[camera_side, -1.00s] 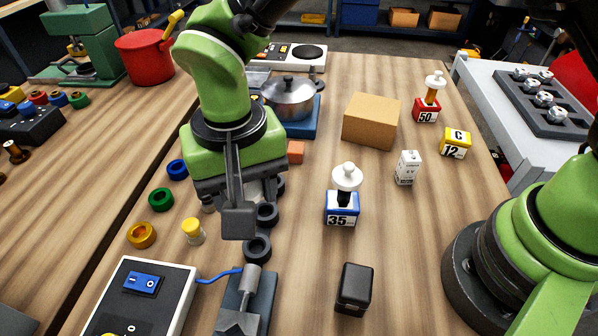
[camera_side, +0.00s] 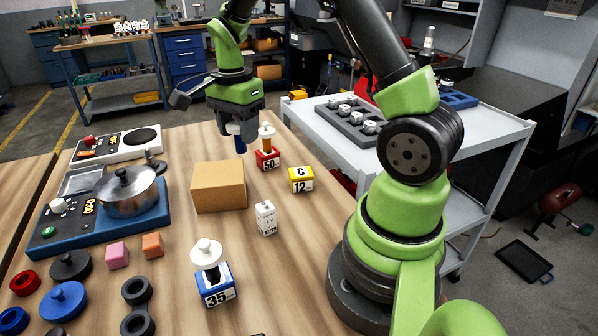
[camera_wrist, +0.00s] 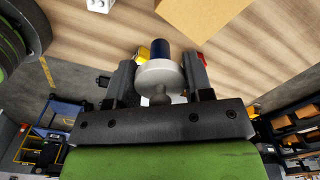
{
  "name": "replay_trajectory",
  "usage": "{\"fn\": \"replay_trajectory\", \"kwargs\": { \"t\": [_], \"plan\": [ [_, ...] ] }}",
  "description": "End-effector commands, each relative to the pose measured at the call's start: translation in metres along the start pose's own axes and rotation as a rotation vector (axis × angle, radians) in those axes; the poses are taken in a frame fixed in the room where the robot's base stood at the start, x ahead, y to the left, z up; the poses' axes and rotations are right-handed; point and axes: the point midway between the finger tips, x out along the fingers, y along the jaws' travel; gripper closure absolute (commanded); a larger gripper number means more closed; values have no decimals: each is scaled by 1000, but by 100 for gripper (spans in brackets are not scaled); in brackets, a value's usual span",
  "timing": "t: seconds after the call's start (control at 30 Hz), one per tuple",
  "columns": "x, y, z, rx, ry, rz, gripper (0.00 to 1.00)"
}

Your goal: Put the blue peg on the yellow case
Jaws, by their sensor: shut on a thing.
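My gripper (camera_side: 238,134) is shut on the blue peg (camera_side: 241,145), which hangs below it above the far part of the table. In the wrist view the peg's white round head is between the fingers and its blue shaft (camera_wrist: 160,47) points away from me. The yellow case (camera_side: 301,182), marked C 12, stands on the table to the right of and nearer than my gripper in the side view, apart from the peg. A yellow patch, perhaps this case, shows partly hidden beside the peg in the wrist view (camera_wrist: 142,54).
The red case (camera_side: 268,160) with its white-headed peg stands just right of my gripper. A cardboard box (camera_side: 219,187), a white carton (camera_side: 265,218) and the blue case (camera_side: 216,286) marked 35 stand nearer. A grey cart (camera_side: 460,150) is at the right.

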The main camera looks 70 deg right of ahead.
Motion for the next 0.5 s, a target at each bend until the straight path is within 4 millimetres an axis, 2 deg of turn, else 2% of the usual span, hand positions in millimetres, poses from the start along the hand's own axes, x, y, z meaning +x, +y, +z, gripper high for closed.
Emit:
{"fn": "replay_trajectory", "kwargs": {
  "t": [0.03, 0.1, 0.2, 0.33, 0.43, 0.5],
  "plan": [
    [-3, 9, -26, 113, 0, 0, 83],
    [-5, 22, -53, 242, 0, 0, 83],
    [-8, 40, -83, 395, 0, -1, 83],
    [-10, 57, -106, 526, 1, -1, 83],
    [-8, 64, -114, 575, 0, 0, 83],
    [2, 66, -116, 589, -1, 5, 83]
  ]
}}
